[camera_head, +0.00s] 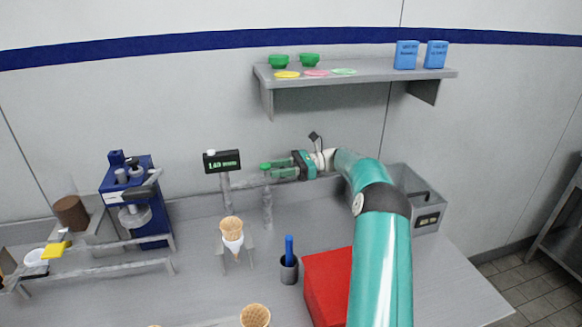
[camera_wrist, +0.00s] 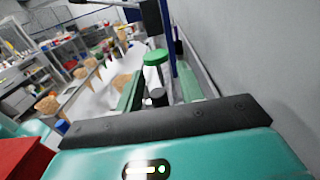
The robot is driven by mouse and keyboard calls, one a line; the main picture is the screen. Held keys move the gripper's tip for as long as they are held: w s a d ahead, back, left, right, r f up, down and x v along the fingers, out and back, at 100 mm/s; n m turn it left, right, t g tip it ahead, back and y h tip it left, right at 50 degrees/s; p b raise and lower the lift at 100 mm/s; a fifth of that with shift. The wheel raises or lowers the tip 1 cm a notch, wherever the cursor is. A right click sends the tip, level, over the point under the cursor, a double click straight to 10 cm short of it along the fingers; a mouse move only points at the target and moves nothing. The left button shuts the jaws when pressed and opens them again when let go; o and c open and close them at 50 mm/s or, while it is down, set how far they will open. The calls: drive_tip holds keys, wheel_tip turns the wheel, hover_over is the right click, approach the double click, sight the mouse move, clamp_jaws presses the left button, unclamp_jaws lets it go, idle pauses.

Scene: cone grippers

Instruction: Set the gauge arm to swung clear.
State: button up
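The gauge arm appears to be the grey bar (camera_head: 248,184) running left from an upright post (camera_head: 267,208) toward the display's stand. A green-capped knob (camera_head: 265,166) tops this post; it also shows in the wrist view (camera_wrist: 155,57). My gripper (camera_head: 279,173) reaches in from the right at knob height. In the wrist view its two green fingers (camera_wrist: 158,90) are spread on either side of the knob's grey stem, with gaps visible. Whether either finger touches it is unclear. A waffle cone (camera_head: 231,228) in a white sleeve stands in a holder below the bar.
A small display (camera_head: 221,160) stands behind the bar. A blue machine (camera_head: 134,190) is at left. A wall shelf (camera_head: 355,74) hangs above my arm.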

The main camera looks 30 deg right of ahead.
drive_tip(key=v, duration=1.1)
drive_tip(key=shift+d, duration=0.2)
drive_tip(key=shift+s, duration=0.1)
drive_tip(key=shift+s, duration=0.1)
